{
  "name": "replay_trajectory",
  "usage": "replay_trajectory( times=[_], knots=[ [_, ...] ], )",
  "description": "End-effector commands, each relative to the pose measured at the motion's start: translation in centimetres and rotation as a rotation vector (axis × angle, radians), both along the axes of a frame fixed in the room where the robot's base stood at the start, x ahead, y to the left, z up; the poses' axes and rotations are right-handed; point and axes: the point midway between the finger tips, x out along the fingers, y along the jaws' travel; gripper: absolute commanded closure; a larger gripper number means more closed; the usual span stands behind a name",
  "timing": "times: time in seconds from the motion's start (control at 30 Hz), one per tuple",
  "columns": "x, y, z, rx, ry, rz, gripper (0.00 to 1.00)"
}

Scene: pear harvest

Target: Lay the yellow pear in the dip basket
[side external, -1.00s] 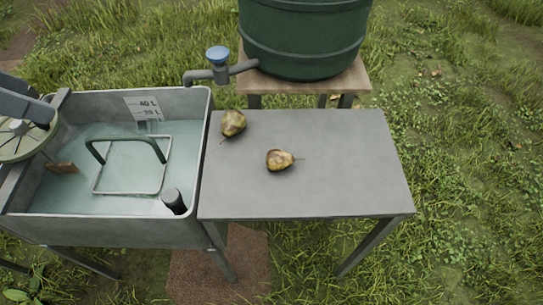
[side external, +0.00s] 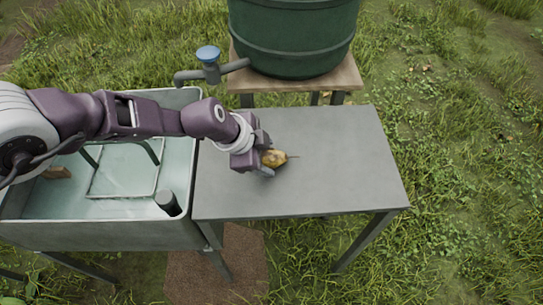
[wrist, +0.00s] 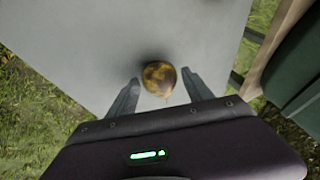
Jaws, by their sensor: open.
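A yellow pear with brown blotches (side external: 275,158) lies on its side on the grey table, its stem pointing right. It also shows in the wrist view (wrist: 158,76). My gripper (side external: 264,156) is open at this pear, with a finger on either side of it in the wrist view (wrist: 161,80). I cannot tell whether a finger touches it. The dip basket, a wire frame with a green handle (side external: 153,152), sits in the water of the grey trough at the left. My arm hides part of it.
The grey table (side external: 335,165) is clear to the right. A green barrel (side external: 293,40) and a blue-topped tap (side external: 208,55) stand behind. A brown piece (side external: 57,173) is at the trough's left.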

Motion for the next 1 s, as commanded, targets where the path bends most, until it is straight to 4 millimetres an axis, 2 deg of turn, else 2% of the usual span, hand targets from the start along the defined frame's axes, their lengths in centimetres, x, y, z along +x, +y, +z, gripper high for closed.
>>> replay_trajectory(
  times=[0.27, 0.57, 0.77, 0.87, 1.0],
  knots=[
    [0.2, -0.2, -0.5, -0.001, -0.001, 0.000, 0.41],
    [0.2, -0.2, -0.4, -0.001, -0.001, 0.001, 1.00],
    [0.2, -0.3, -0.2, -0.002, -0.001, 0.001, 1.00],
    [0.2, -0.3, 1.5, -0.004, -0.002, -0.001, 1.00],
    [0.3, -0.3, 5.3, -0.004, -0.004, -0.001, 1.00]
  ],
)
